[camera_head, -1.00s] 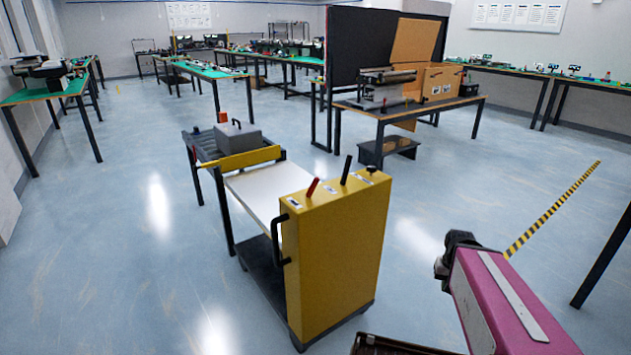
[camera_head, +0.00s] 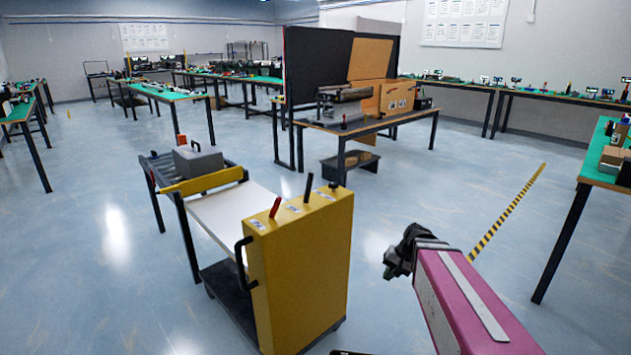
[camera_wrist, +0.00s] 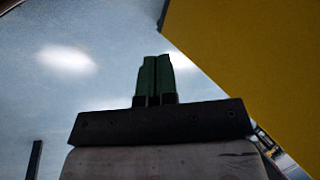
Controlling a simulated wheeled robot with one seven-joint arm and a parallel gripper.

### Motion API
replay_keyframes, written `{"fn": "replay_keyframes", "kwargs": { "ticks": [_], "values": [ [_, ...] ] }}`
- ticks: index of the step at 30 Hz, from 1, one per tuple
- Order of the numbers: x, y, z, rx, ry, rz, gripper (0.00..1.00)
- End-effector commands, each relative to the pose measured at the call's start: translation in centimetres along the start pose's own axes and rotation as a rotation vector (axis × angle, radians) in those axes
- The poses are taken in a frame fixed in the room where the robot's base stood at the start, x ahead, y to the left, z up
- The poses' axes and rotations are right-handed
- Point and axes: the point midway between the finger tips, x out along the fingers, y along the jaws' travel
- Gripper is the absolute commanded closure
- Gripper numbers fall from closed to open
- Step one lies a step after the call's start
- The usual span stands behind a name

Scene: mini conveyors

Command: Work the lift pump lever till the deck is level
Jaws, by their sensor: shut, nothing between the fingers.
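The lift cart has a yellow cabinet (camera_head: 310,270) with a red-gripped lever (camera_head: 275,207), a black lever (camera_head: 308,188) and a dark knob (camera_head: 333,186) on top. Which lever is the pump's, I cannot tell; the labels are too small to read. The white deck (camera_head: 238,214) lies behind the cabinet, toward a roller stand (camera_head: 156,170). Whether the deck is level with the stand is unclear. My gripper (camera_head: 390,268) is right of the cabinet, apart from the levers. In the wrist view its green fingers (camera_wrist: 155,78) are together and empty, with the yellow cabinet (camera_wrist: 250,60) at the upper right.
A grey box (camera_head: 198,161) sits on the roller stand behind a yellow bar (camera_head: 205,181). A black handle (camera_head: 243,265) juts from the cabinet's left side. A workbench (camera_head: 370,130) stands behind, and a green-topped table (camera_head: 600,165) at the right. Floor around the cart is clear.

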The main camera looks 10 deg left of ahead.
Motion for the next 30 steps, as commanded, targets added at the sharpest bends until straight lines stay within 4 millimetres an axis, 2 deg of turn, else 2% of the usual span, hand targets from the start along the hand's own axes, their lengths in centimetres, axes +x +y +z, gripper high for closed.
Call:
{"fn": "replay_keyframes", "kwargs": {
  "ticks": [1,8,14,18,24,30],
  "values": [
    [-0.2,-1.5,-1.2,0.011,-0.010,-0.065,1.00],
    [-2.7,-8.6,-4.5,0.052,-0.068,-0.388,1.00],
    [-6.4,-14.4,-7.3,0.059,-0.127,-0.670,1.00],
    [-9.7,-18.0,-9.2,0.051,-0.173,-0.867,1.00],
    [-14.6,-21.8,-11.2,0.024,-0.233,-1.112,1.00],
    [-17.8,-23.5,-12.3,-0.002,-0.268,-1.256,1.00]
  ]
}}
